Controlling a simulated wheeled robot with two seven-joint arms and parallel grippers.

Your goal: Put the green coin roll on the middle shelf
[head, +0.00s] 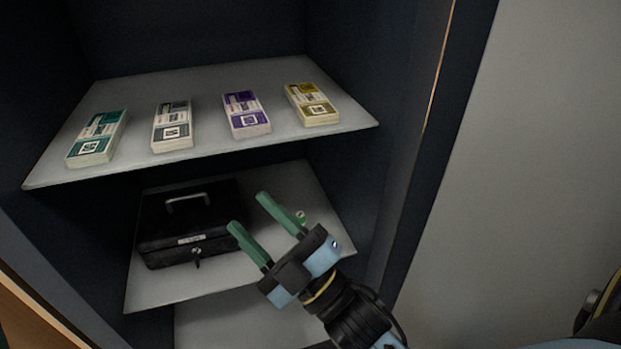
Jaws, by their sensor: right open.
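The middle shelf (160,292) is a grey board inside the dark cabinet. A small rounded object with a pale, greenish end, apparently the green coin roll (301,215), shows on its right part. It is mostly hidden behind a finger of my right gripper, so I cannot tell whether they touch. My right gripper (249,212) is open, with its green fingers pointing up and left in front of the middle shelf. Nothing shows held between them. My left gripper is out of view.
A black cash box (190,222) with a handle and key fills the left of the middle shelf. The upper shelf (215,83) holds several banded note bundles (246,113). A lower shelf (235,322) shows beneath. The cabinet's right side wall (400,150) is close by.

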